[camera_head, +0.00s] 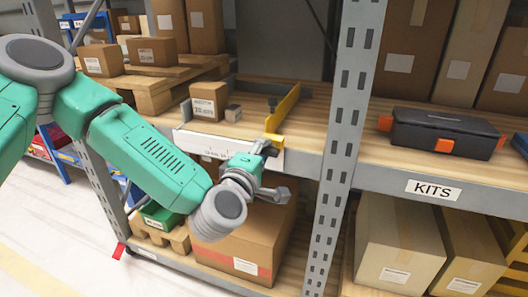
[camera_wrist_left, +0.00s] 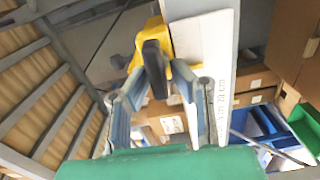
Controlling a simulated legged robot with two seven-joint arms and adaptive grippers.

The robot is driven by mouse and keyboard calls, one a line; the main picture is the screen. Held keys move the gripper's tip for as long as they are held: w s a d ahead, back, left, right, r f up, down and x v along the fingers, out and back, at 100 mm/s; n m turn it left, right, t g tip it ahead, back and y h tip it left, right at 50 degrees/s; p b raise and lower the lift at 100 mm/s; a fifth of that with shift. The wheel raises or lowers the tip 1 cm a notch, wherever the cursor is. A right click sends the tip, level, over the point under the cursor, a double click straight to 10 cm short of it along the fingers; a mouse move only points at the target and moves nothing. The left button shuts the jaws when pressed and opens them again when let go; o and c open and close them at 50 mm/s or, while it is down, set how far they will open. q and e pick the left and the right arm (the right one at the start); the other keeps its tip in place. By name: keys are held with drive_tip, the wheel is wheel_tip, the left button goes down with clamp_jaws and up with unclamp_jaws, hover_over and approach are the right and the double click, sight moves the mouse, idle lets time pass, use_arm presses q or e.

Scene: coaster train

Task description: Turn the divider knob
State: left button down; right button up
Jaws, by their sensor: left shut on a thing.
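The yellow divider (camera_head: 284,108) stands on the wooden shelf, running back from the front edge. Its yellow end and dark divider knob (camera_wrist_left: 154,62) show in the left wrist view, with the knob at the fingertips. My left gripper (camera_head: 270,170) is at the shelf's front edge, at the divider's near end. In the left wrist view my left gripper (camera_wrist_left: 162,85) has its fingers on either side of the knob and is shut on it. The fingers partly hide the knob. My right gripper is in neither view.
A white printed rail (camera_wrist_left: 212,65) runs along the shelf front beside the knob. A grey perforated upright (camera_head: 345,120) stands right of the gripper. A small carton (camera_head: 209,101) sits left of the divider. A large box (camera_head: 250,235) is below. A black-and-orange case (camera_head: 445,132) lies right.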

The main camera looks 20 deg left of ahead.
use_arm(q)
drive_tip(key=shift+s+f+n+b, duration=0.1)
drive_tip(key=shift+f+n+b, duration=0.25)
drive_tip(key=shift+n, duration=0.7)
drive_tip(key=shift+s+f+n+b, duration=0.1)
drive_tip(key=shift+f+n+b, duration=0.2)
drive_tip(key=shift+n, duration=0.75)
drive_tip(key=c, duration=1.6)
unclamp_jaws()
drive_tip(key=shift+o, duration=0.2)
drive_tip(key=shift+w+r, duration=0.1)
drive_tip(key=shift+r, duration=0.15)
